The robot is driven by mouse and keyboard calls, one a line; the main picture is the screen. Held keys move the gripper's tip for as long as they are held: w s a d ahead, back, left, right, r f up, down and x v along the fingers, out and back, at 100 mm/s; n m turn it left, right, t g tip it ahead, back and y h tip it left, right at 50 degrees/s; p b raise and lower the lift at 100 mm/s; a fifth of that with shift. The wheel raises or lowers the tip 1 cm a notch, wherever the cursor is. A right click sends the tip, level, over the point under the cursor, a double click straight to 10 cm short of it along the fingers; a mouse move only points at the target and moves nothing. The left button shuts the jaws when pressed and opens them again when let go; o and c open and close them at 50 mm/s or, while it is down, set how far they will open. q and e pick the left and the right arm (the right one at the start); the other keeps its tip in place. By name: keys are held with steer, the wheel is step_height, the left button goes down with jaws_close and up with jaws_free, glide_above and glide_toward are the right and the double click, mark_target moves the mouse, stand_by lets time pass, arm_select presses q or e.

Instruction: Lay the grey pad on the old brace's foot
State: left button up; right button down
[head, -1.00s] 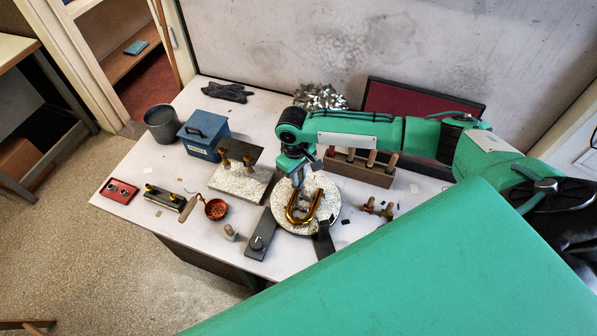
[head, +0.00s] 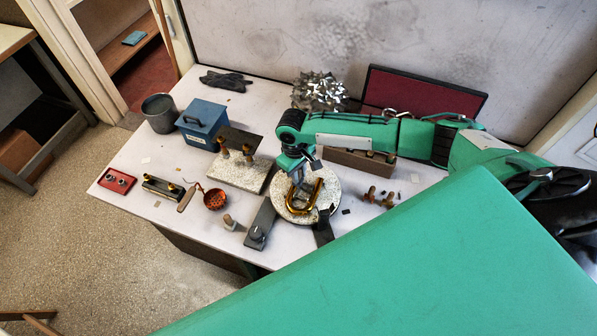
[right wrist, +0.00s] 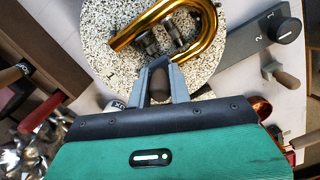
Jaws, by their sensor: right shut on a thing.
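The brass horn tube (head: 305,197), a U-shaped golden piece, lies on the round speckled disc (head: 332,183). It also shows in the right wrist view (right wrist: 204,45), with grey metal fittings (right wrist: 150,43) between its legs, probably the old brace; its foot is not clear. My right gripper (head: 298,187) points down over the disc's far left part, close to the tube. In the right wrist view the gripper (right wrist: 158,72) is shut on a small grey-brown thing (right wrist: 160,86), which looks like the grey pad. Its underside is hidden, and I cannot tell whether it touches anything. My left gripper is not in view.
A dark bar with a knob (head: 258,234) lies left of the disc. A speckled block with brass-topped posts (head: 240,178), an orange-red bowl (head: 215,199) and a blue box (head: 203,122) stand further left.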

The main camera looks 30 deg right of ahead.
steer(key=shift+f, duration=0.35)
steer(key=c, duration=0.7)
jaws_free()
steer(key=shift+r+p, duration=1)
steer(key=shift+r, duration=2.5)
steer(key=shift+a, duration=0.1)
